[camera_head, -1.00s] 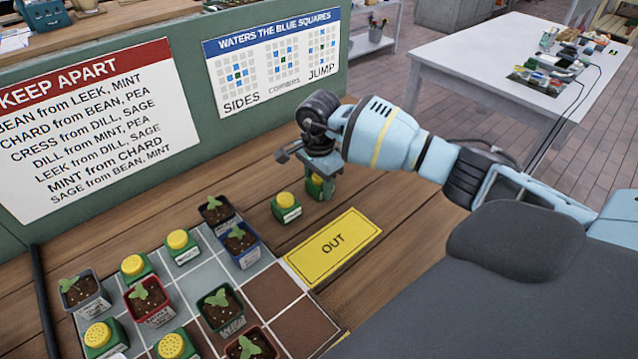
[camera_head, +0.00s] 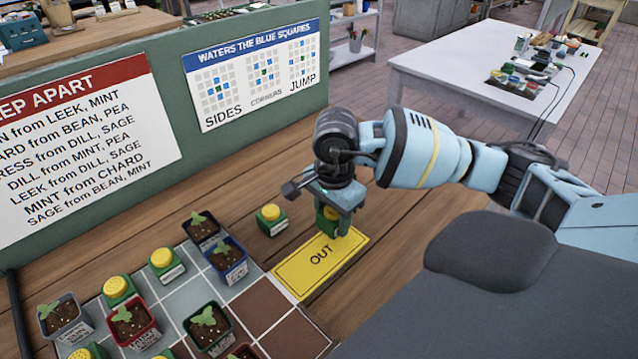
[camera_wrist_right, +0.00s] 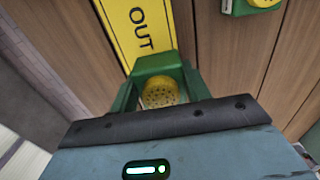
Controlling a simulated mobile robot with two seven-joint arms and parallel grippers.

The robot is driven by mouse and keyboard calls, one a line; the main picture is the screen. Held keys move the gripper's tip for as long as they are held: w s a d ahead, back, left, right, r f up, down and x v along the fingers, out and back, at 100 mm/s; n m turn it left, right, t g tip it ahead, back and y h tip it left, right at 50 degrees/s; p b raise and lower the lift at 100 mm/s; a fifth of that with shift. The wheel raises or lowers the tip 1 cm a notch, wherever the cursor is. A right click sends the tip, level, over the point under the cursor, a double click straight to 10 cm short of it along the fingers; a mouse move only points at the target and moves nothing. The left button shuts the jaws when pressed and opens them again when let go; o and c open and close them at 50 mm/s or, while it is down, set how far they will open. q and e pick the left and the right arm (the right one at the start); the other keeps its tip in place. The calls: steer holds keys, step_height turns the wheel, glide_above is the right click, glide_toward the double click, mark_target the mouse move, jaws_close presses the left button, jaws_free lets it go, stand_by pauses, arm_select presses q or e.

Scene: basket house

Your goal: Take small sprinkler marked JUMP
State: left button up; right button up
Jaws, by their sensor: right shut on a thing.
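My right gripper (camera_head: 334,226) is shut on a small green sprinkler with a yellow cap (camera_head: 330,213), roughly upright. The sprinkler also shows between the fingers in the right wrist view (camera_wrist_right: 159,92). In the head view it overlaps the far right end of the yellow OUT card (camera_head: 318,262); I cannot tell whether it touches the card. Its label is hidden or unreadable. Another small sprinkler (camera_head: 271,220) stands on the wooden table, just left of the gripper. The word JUMP is on the chart (camera_head: 255,72) on the green board. My left gripper is not in view.
A tiled grid (camera_head: 182,297) at the lower left holds several seedling pots and green sprinklers. A blue-rimmed pot (camera_head: 227,258) stands close to the card's left. The green board (camera_head: 170,185) bounds the table's back. Bare wood (camera_head: 225,185) lies in front of it.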

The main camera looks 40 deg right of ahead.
steer(key=shift+s+a+r, duration=0.1)
steer(key=shift+s+a, duration=0.1)
steer(key=shift+s, duration=0.7)
steer(key=shift+s+a+r, duration=0.1)
steer(key=shift+s+a, duration=0.05)
steer(key=shift+s, duration=0.75)
